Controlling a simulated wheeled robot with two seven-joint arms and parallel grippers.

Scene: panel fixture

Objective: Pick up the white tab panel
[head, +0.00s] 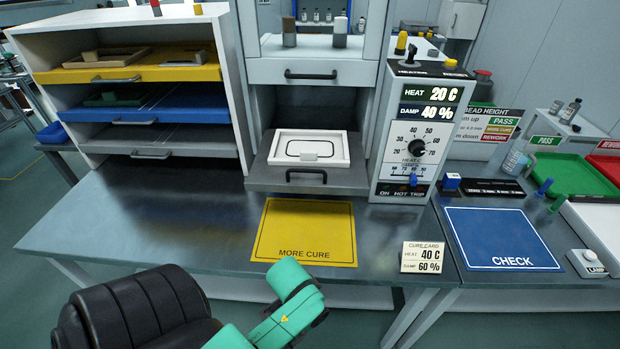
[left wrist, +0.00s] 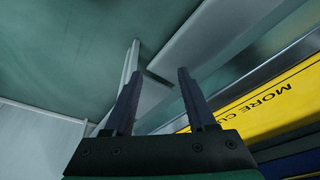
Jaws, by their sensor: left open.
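The white tab panel (head: 340,148) is a white rectangular frame with a black rounded outline and a small pale tab at its front edge. It lies flat on the pulled-out grey drawer (head: 260,177) of the middle cabinet, behind a dark handle. My left arm, green and black, is at the bottom of the head view, in front of the bench; its fingertips cannot be made out there. In the left wrist view my left gripper (left wrist: 160,73) is open with nothing between its fingers, beside the bench edge. The panel is not in that view. My right gripper is not in view.
A yellow MORE CURE mat (head: 305,232) lies bare before the drawer. A cure card (head: 422,257) and blue CHECK mat (head: 500,238) are to the right. The control box (head: 415,140) stands right of the drawer, the shelf unit (head: 150,88) left. The bench's left part is clear.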

